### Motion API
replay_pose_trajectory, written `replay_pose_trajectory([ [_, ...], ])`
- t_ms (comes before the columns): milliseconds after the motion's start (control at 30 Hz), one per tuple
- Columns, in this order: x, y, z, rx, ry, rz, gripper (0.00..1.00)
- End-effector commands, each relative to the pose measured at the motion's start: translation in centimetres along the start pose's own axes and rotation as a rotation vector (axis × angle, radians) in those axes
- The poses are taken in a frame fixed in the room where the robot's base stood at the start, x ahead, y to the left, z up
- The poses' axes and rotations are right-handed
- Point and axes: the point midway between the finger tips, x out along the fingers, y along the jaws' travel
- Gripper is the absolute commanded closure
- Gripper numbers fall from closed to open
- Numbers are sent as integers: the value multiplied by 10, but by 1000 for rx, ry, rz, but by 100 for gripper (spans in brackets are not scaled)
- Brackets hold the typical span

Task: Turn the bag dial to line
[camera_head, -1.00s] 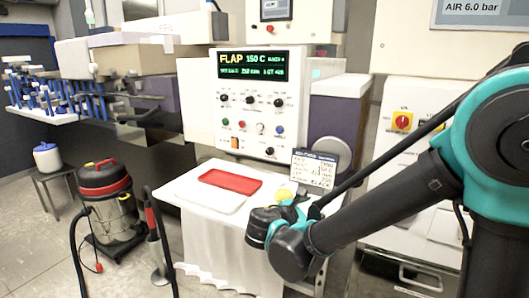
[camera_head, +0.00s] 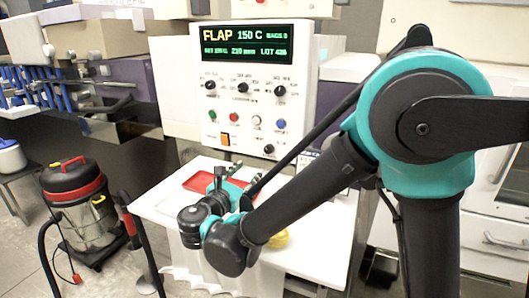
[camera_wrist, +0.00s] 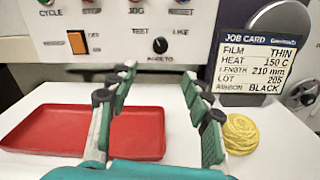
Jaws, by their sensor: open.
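The bag dial is the small black knob (camera_head: 268,149) at the lower right of the white control panel (camera_head: 302,120). In the wrist view the dial (camera_wrist: 160,45) sits between the words TEST and LINE, above small lettering that seems to read BAGS TO. Its pointer looks roughly upright, but its exact setting is too small to tell. My gripper (camera_head: 240,178) is in front of and below the panel, over the white table. In the wrist view my gripper (camera_wrist: 160,82) is open and empty, fingers spread below the dial and apart from it.
A red tray (camera_wrist: 138,134) lies below the fingers on the white table (camera_head: 150,203). A job card (camera_wrist: 257,65) stands at right, beside a yellow coil (camera_wrist: 240,134). An orange switch (camera_wrist: 77,41) and several buttons are near the dial. A vacuum cleaner (camera_head: 78,210) stands on the floor at left.

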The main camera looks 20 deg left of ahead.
Motion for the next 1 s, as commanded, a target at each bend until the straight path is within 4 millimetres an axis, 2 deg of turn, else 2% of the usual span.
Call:
replay_pose_trajectory([
  [100, 26, -2, 0, 0, -1, -6, 50],
  [400, 85, -2, 0, 1, 0, -6, 50],
  [600, 119, -1, 0, 1, 0, -5, 50],
  [800, 137, -1, 0, 1, 1, -2, 50],
  [1000, 141, 0, 0, 1, 1, 0, 50],
])
